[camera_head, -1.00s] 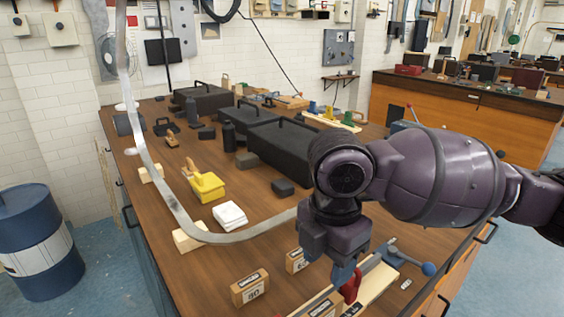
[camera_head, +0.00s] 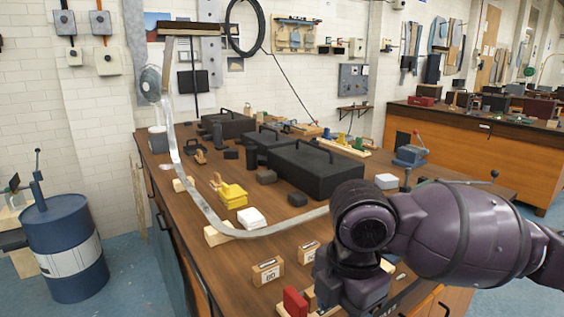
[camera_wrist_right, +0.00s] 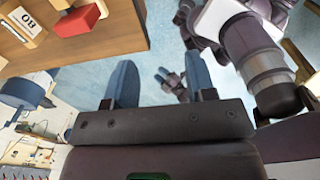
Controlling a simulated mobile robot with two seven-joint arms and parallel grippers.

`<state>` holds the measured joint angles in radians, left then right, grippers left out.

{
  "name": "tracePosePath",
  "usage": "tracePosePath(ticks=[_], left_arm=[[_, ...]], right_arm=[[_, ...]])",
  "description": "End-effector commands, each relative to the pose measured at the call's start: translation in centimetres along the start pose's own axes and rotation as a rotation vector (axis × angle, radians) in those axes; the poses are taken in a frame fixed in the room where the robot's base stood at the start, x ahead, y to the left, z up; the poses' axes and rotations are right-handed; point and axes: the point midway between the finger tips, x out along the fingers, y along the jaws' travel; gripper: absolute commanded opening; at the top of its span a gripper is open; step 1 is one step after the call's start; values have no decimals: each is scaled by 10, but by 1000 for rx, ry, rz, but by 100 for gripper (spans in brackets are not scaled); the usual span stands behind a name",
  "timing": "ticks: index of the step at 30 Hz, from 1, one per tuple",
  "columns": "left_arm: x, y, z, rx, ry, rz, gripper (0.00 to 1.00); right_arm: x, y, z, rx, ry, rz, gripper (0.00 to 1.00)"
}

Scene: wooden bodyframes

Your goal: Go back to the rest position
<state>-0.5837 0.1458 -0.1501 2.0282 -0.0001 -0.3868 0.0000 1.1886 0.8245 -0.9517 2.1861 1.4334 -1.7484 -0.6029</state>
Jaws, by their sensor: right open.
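My right arm comes in from the right in the head view. Its dark purple wrist hangs over the near right edge of the wooden bench (camera_head: 195,262), and its fingers are hidden there. In the right wrist view my right gripper (camera_wrist_right: 160,80) has its two blue fingers apart, with no object between them, only blue floor and dark parts farther off. A red block (camera_head: 294,302) lies left of the wrist; it also shows in the right wrist view (camera_wrist_right: 78,19), apart from the fingers. My left gripper cannot be made out.
Small wooden blocks marked with numbers (camera_head: 267,272) lie near the front. A blue drum (camera_head: 65,245) stands left on open floor.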

Motion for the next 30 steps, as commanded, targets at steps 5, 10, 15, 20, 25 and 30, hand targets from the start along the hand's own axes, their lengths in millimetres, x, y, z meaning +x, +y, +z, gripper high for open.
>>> tracePosePath(ticks=[5, 10, 15, 20, 25, 30], left_arm=[[2, 0, -5, 1, 10, 1, 43], [1, 0, -5, 1, 10, 1, 43], [0, 0, -1, 0, 2, 0, 43], [1, 0, 1, 0, -2, 0, 43], [1, 0, 2, 0, -4, 0, 43], [1, 0, 2, 0, -4, 0, 43]], right_arm=[[24, -3, -10, 51, 57, 31, 50], [49, -7, -22, 133, 130, 77, 50], [75, -14, -32, 260, 216, 130, 50], [96, -21, -37, 407, 290, 177, 50], [117, -32, -37, 590, 356, 218, 50], [137, -47, -30, 797, 400, 253, 50]])
